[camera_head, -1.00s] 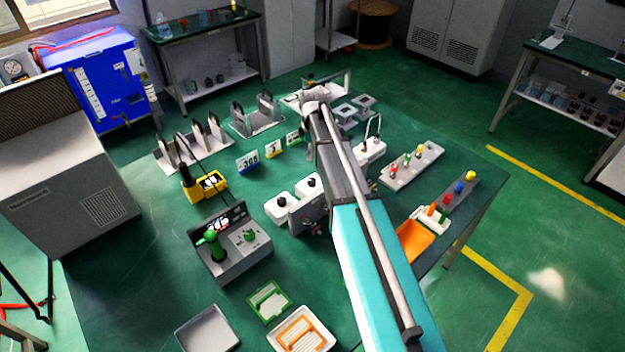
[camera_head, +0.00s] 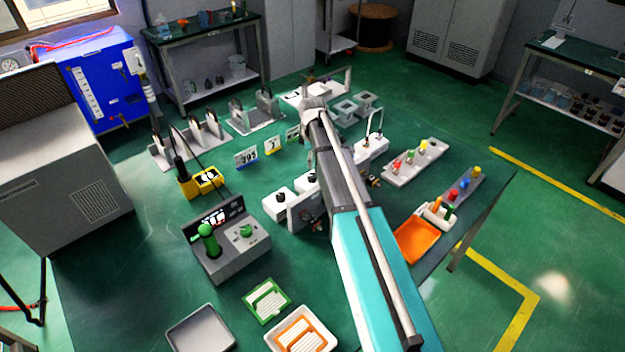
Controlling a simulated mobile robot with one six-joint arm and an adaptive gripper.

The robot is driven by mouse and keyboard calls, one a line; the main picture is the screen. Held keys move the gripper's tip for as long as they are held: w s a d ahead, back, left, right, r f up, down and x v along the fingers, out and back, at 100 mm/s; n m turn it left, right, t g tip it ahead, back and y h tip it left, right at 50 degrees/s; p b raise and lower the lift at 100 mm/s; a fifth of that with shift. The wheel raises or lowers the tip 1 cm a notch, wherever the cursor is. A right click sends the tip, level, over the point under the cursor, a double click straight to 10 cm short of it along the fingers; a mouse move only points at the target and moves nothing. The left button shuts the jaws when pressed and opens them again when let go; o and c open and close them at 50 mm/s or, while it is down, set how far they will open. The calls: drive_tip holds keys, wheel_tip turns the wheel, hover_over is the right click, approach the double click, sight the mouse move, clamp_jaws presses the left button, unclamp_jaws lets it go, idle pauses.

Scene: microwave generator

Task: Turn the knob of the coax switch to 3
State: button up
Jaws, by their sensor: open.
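The likely coax switch is a white unit with black knobs (camera_head: 281,198) at the middle of the green table. Its left knob shows clearly on top. The arm partly covers its right part, and dark connectors show at its front. I cannot read any position marks or tell where the knob points. My teal and grey arm reaches from the lower right over the table, with a joint just beyond the unit. I cannot make out my gripper; it seems hidden behind the arm. I cannot tell whether anything touches the knob.
A grey console with a green lever (camera_head: 228,242) stands to the left. A yellow device (camera_head: 203,182) and number cards (camera_head: 246,156) lie behind it. Peg blocks (camera_head: 412,163) and an orange tray (camera_head: 417,241) are at the right. Trays (camera_head: 201,329) line the front.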

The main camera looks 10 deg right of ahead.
sight(312, 175)
drive_tip(key=shift+f+b, duration=3.6)
drive_tip(key=shift+f, duration=0.3)
clamp_jaws()
